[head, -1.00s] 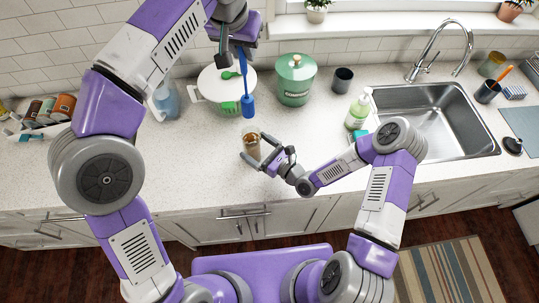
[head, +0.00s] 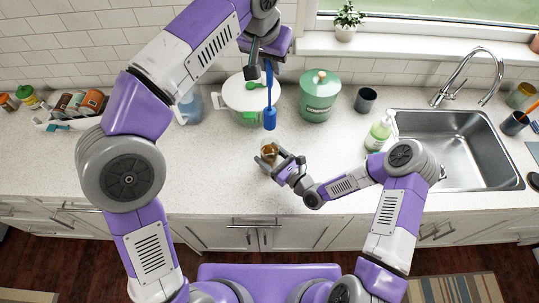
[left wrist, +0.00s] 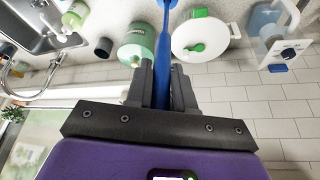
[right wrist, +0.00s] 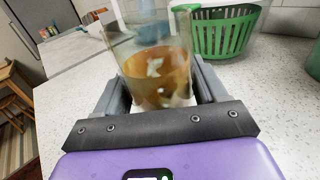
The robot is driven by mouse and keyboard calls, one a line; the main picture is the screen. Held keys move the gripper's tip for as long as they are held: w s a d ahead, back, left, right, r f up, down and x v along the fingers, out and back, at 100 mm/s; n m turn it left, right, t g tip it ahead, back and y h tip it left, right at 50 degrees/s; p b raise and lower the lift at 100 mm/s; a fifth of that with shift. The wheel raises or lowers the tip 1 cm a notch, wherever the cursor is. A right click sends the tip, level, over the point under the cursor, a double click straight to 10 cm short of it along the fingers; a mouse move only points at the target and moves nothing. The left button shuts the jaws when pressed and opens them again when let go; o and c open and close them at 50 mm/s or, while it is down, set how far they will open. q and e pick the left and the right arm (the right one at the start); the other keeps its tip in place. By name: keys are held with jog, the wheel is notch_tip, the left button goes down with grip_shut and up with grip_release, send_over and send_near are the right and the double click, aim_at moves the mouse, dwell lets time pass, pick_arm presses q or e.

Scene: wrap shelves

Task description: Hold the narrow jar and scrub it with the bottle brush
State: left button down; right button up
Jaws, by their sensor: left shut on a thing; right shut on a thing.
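The narrow jar (head: 268,151) is clear glass with a brown content or stain in its lower part. My right gripper (head: 283,165) is shut on it just above the counter; the jar also shows between the fingers in the right wrist view (right wrist: 158,65). The blue bottle brush (head: 269,112) hangs head down from my left gripper (head: 263,55), which is shut on its handle. The brush head is above the jar, apart from it. In the left wrist view the blue handle (left wrist: 165,60) runs between the fingers. Whether the jar touches the counter is hard to tell.
A white pot (head: 240,95) and a green compost bin (head: 320,95) stand behind the brush. A dark cup (head: 365,99), a soap bottle (head: 378,135) and the sink (head: 440,145) are to the right. A green basket (right wrist: 222,35) shows in the right wrist view. The front counter is clear.

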pick_arm(q)
notch_tip(320, 180, down, 22)
jog(key=d+y, duration=0.1)
jog(key=d, duration=0.1)
dwell(1.8)
jog(key=shift+s+f, duration=0.1)
jog(key=shift+w, duration=0.35)
jog(key=shift+w, duration=0.4)
